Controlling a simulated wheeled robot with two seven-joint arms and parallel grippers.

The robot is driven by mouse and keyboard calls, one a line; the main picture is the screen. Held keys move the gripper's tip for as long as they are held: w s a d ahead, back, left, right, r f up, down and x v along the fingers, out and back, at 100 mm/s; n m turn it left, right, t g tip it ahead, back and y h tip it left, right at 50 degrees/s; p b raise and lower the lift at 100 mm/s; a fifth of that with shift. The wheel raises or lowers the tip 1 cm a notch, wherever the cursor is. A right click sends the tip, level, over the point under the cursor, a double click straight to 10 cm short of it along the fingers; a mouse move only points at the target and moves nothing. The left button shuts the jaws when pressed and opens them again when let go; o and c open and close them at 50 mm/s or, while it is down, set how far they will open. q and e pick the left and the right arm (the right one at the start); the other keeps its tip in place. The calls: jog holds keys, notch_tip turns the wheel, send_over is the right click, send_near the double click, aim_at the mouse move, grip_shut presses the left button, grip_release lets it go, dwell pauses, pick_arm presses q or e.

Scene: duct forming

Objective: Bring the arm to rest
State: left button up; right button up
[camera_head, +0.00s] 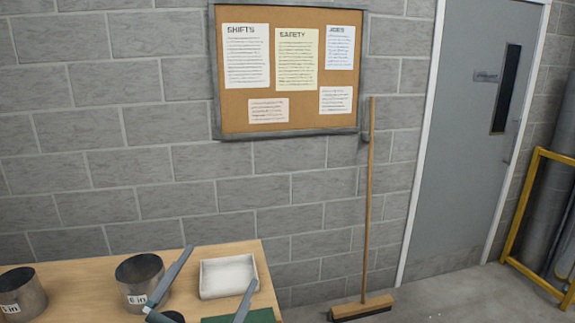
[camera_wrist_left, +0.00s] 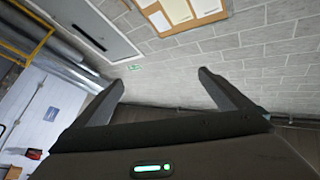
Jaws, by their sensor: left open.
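My left gripper (camera_head: 222,265) shows at the bottom of the head view, its two grey fingers spread wide over the wooden table (camera_head: 212,253). Nothing is between the fingers. In the left wrist view the same open gripper (camera_wrist_left: 161,78) points toward the grey block wall, with empty air between its fingertips. The rest of the left arm is mostly out of the head view. My right gripper does not show in either view.
Metal cylinders marked in inches (camera_head: 140,279) stand on the table, left of the fingers. A white tray (camera_head: 228,292) and a green mat (camera_head: 215,319) lie near the fingers. A broom (camera_head: 369,200) leans on the wall. Clear floor lies before the door (camera_head: 465,140).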

pick_arm(q)
jog(key=s+a+f+n+g+y, duration=0.2)
jog(key=a+f+g+y, duration=0.1)
jog(key=f, duration=0.5)
jog(key=s+a+f+n+g+y, duration=0.2)
jog(key=s+a+f+n+y, duration=0.1)
jog(key=f, duration=0.5)
jog(key=s+a+f+n+g+y, duration=0.2)
jog(key=a+f+g+y, duration=0.1)
jog(key=f, duration=0.5)
jog(key=s+f+n+g, duration=0.1)
jog(key=s+f+g, duration=0.4)
jog(key=s+f, duration=0.5)
jog(key=s+f+g, duration=0.5)
jog(key=s+f, duration=0.1)
jog(key=s, duration=0.7)
notch_tip(320, 180, down, 30)
jog(key=s+b, duration=0.1)
jog(key=s, duration=0.1)
jog(key=s+a+f+g+b, duration=0.1)
jog(key=s+a+f+g, duration=0.1)
jog(key=s+f, duration=1.5)
jog(key=shift+a+f, duration=0.15)
jog(key=shift+a, duration=0.5)
